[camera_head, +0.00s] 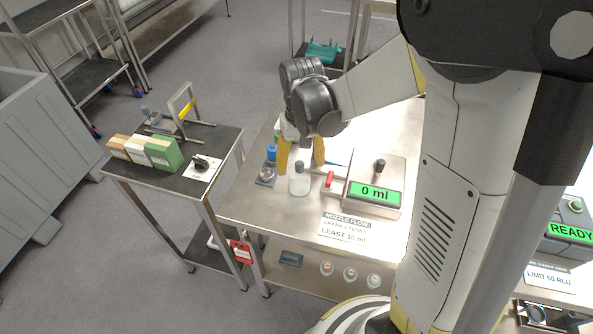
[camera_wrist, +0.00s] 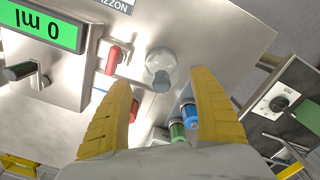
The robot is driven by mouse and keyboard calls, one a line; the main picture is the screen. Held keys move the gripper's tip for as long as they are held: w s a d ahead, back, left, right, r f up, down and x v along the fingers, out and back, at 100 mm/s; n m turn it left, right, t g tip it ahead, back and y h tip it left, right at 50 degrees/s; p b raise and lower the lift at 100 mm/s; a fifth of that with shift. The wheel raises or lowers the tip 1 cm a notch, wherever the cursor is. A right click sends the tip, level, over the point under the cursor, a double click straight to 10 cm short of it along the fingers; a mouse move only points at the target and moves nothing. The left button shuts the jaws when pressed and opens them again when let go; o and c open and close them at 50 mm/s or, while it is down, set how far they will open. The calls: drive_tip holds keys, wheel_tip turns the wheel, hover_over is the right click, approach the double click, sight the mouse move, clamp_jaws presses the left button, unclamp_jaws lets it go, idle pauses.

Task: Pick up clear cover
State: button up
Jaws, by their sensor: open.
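The clear cover (camera_head: 299,186) is a small see-through dome with a grey knob on top. It stands upright on the steel table (camera_head: 245,205), left of the display box. In the wrist view, the clear cover (camera_wrist: 159,72) shows just beyond and between my fingertips. My gripper (camera_head: 300,160) has two yellow fingers, spread apart and pointing down over the cover. The gripper (camera_wrist: 163,80) is open and empty. I cannot tell the exact height of the fingertips above the knob.
A display box (camera_head: 374,194) reading 0 ml and a red handle (camera_head: 329,180) stand to the right. A side cart (camera_head: 140,182) holds several boxes. The table's front left is clear.

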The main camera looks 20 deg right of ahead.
sight(299, 178)
wheel_tip(299, 178, down, 6)
drive_tip(key=b, duration=0.2)
drive_tip(key=shift+a+f+b, duration=0.15)
drive_tip(key=shift+f+b, duration=0.1)
drive_tip(key=shift+b, duration=0.1)
drive_tip(key=shift+r, duration=0.1)
drive_tip(key=c, duration=1.2)
